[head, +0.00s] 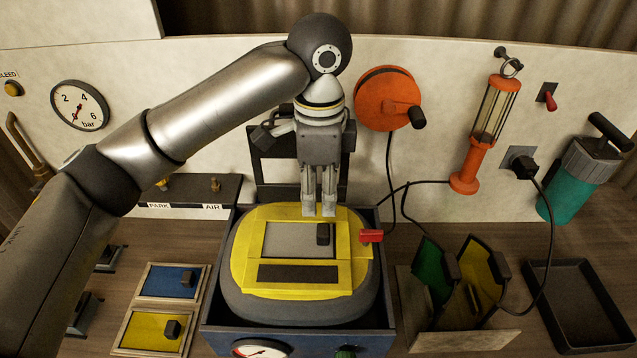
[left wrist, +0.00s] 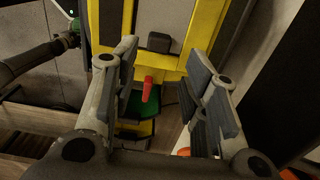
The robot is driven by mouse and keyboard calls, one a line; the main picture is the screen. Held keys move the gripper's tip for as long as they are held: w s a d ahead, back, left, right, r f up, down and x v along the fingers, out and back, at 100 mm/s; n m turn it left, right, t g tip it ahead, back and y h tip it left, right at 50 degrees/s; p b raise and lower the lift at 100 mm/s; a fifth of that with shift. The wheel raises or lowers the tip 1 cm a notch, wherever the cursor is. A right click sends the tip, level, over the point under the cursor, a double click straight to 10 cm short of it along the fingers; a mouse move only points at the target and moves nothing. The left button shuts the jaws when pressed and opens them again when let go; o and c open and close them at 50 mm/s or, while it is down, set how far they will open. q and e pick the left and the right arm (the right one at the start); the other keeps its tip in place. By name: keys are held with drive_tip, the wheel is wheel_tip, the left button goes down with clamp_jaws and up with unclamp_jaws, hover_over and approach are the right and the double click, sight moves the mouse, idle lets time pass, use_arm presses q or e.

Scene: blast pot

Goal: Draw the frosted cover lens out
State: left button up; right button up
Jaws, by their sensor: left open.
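A yellow-faced helmet (head: 245,280) with a grey body sits in a blue box (head: 212,338) in the head view. The pale grey cover lens (head: 290,240) fills its window and has a black tab (head: 323,234) at its right end. The tab also shows in the left wrist view (left wrist: 158,42). A red lever (head: 371,236) stands at the window's right side; it also shows in the left wrist view (left wrist: 148,88). My left gripper (head: 320,212) is open and empty, pointing down above the helmet's far edge near the tab. My right gripper is not visible.
A holder (head: 460,335) with green and yellow tabbed plates stands right of the box. A black tray (head: 580,305) lies farther right. Blue (head: 165,282) and yellow (head: 150,333) tabbed plates lie left. A cable (head: 392,180) hangs from the orange reel (head: 385,98).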

sight(320, 229)
use_arm(q)
wheel_tip(320, 229, down, 9)
drive_tip(key=shift+f+p, duration=0.1)
drive_tip(key=shift+p, duration=0.85)
drive_tip(key=shift+d+f, duration=0.1)
drive_tip(key=shift+f, duration=0.5)
drive_tip(key=shift+c, duration=0.7)
drive_tip(key=c, duration=0.5)
drive_tip(key=o, duration=0.3)
drive_tip(key=c, duration=0.6)
drive_tip(key=shift+o, duration=0.2)
drive_tip(key=shift+r, duration=0.1)
drive_tip(key=shift+r+p, duration=0.2)
drive_tip(key=shift+p, duration=0.25)
